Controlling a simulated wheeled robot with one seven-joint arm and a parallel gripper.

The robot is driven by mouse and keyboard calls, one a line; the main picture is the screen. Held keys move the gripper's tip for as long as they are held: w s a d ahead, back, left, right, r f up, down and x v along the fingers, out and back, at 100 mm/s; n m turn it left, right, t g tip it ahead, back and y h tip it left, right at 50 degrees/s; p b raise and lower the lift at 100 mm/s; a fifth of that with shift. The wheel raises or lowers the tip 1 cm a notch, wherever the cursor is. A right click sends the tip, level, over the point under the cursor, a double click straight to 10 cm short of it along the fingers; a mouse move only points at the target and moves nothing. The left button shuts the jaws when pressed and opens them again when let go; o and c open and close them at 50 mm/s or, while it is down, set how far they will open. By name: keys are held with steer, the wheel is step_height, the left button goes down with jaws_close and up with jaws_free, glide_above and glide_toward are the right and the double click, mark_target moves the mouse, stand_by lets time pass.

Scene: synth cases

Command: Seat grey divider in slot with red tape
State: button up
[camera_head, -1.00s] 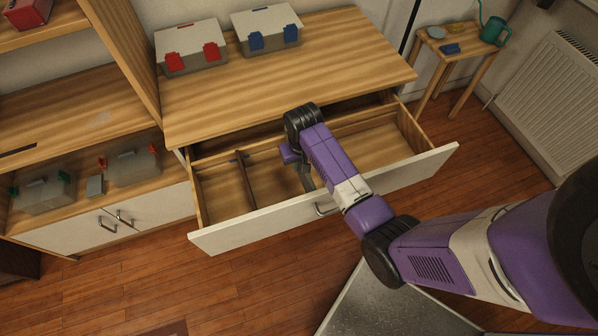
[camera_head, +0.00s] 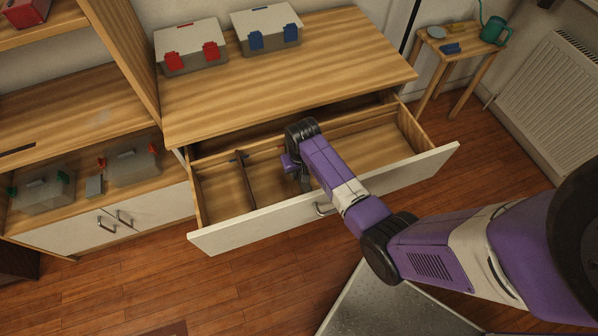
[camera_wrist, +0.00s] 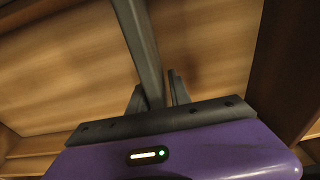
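The grey divider (camera_wrist: 143,45) runs up from between the two fingertips of my gripper (camera_wrist: 157,98) in the wrist view, seen nearly edge-on. My gripper appears shut on it. In the head view, a short piece of the grey divider (camera_head: 304,184) shows below my wrist, over the open drawer (camera_head: 375,152). My arm hides the rest. I cannot tell whether its lower edge touches the drawer floor.
A dark brown divider (camera_head: 244,180) stands in the drawer's left part; it seems to show at right in the wrist view (camera_wrist: 285,60). Boxes with red clips (camera_head: 190,45) and blue clips (camera_head: 267,26) stand on the top. The drawer's right part is clear.

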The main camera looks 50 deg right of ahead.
steer(key=shift+o, duration=0.3)
steer(key=r, duration=0.8)
steer(key=s+a+r+p, duration=0.1)
steer(key=r, duration=0.3)
steer(key=shift+s+r, duration=0.1)
steer(key=shift+r, duration=0.05)
